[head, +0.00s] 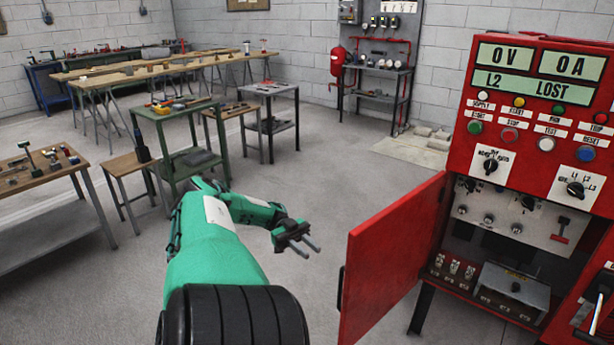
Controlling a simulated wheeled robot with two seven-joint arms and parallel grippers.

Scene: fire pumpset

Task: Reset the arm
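My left arm is green and reaches forward from the bottom of the head view. My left gripper (313,253) is in the air left of the cabinet's red door. Its two grey fingers stand apart with a gap between them and nothing in it. The red control cabinet (456,150) stands at the right, with its door (388,262) swung open to the left. The gripper and the door look apart. My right gripper is not seen.
The cabinet's display (517,72) reads 0 V, 0 A and L2 LOST. A green cart (166,115) and a wooden-top bench (35,170) stand to the left. A grey shelf (380,71) is at the back wall. The floor (320,165) between them is clear.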

